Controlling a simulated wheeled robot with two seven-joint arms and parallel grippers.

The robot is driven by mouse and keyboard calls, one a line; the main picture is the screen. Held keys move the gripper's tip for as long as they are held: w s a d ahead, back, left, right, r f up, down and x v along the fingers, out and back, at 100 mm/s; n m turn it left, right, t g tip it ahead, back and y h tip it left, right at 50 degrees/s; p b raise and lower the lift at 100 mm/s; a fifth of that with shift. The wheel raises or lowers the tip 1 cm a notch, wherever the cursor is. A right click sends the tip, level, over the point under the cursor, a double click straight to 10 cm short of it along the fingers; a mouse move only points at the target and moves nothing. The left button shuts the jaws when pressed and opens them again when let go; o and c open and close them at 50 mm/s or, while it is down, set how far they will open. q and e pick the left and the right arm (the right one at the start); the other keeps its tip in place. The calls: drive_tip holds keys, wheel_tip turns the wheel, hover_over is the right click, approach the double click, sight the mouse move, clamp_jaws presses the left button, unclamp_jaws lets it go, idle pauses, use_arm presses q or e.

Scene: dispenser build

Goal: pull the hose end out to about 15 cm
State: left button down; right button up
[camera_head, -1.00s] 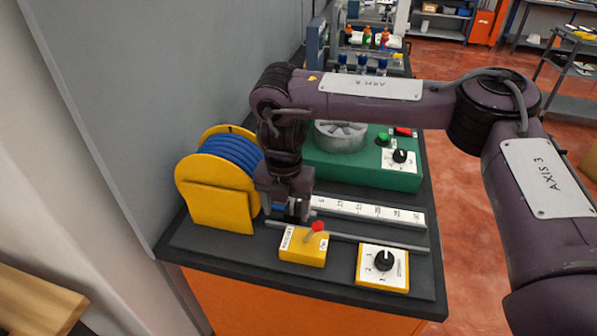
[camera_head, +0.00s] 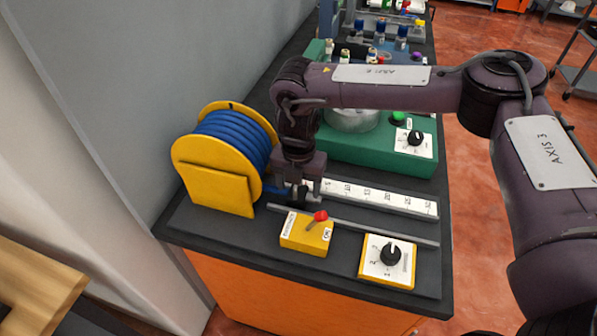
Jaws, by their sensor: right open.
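The blue hose (camera_head: 230,139) is wound on a yellow reel (camera_head: 222,188) at the left of the dark bench top. A short stretch of blue hose (camera_head: 275,190) runs from the reel's lower right side to my right gripper (camera_head: 298,198). The gripper points down beside the reel, open, at the near end of the white ruler strip (camera_head: 385,199). The hose end itself is mostly hidden by the fingers. My left gripper is not in view.
A grey rail (camera_head: 370,228) runs along the ruler's front. A yellow box with a red-tipped lever (camera_head: 306,235) and a white dial panel (camera_head: 387,262) stand in front. A green machine (camera_head: 375,150) stands behind. The bench strip along the ruler is clear.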

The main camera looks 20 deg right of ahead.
drive_tip(key=shift+f, duration=0.7)
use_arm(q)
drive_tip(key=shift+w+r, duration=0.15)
use_arm(e)
drive_tip(key=shift+f, duration=0.15)
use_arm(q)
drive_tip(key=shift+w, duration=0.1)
use_arm(e)
drive_tip(key=shift+c, duration=0.5)
